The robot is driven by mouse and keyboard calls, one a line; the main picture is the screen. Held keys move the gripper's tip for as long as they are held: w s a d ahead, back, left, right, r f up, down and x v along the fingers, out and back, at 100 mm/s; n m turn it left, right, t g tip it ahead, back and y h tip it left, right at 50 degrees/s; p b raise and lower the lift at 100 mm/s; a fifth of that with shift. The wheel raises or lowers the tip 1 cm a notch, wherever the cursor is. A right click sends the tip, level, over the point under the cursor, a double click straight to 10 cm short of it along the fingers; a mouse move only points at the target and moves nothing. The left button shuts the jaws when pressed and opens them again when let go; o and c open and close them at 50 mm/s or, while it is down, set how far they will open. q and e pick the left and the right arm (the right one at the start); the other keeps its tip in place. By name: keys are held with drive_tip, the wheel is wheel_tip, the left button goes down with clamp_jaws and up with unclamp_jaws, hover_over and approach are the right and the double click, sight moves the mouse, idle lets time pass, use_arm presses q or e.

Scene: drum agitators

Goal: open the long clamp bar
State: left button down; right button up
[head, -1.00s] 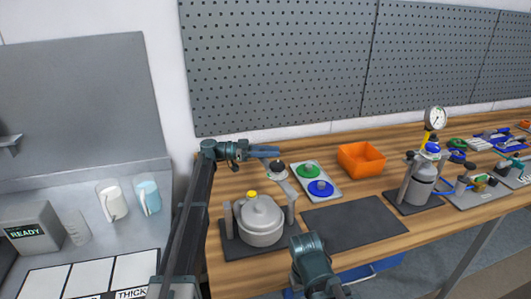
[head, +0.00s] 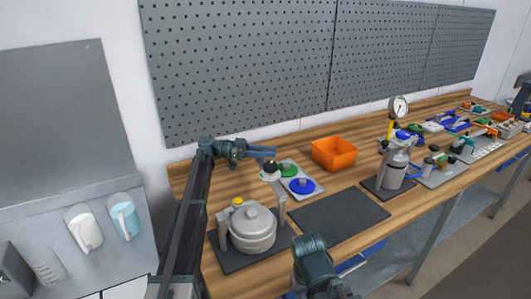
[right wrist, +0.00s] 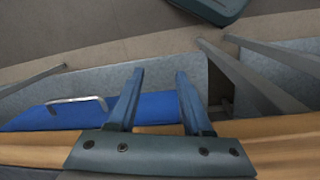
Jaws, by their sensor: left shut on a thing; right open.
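A grey lidded drum (head: 252,230) stands on a dark mat between two upright posts. The long clamp bar (head: 278,188) is tilted up and back from the right post, clear of the lid. A black knob (head: 270,167) is at its far end. My left gripper (head: 272,154) reaches in from behind, its blue fingers at the knob. It is shut on the knob, though the contact is hard to see. A yellow knob (head: 238,202) sits at the left post. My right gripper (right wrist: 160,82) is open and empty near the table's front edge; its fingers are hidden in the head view.
A plate with a green knob (head: 289,170) and a blue knob (head: 302,186) lies behind the drum. An orange bin (head: 334,153) stands further back. The dark mat (head: 340,215) right of the drum is bare. A gauge vessel (head: 396,167) stands at the right.

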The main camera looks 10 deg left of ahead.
idle(0.3)
use_arm(q)
drive_tip(key=c, duration=0.6)
unclamp_jaws()
drive_tip(key=shift+o, duration=0.2)
drive_tip(key=a, duration=1.3)
drive_tip(key=shift+a, duration=0.4)
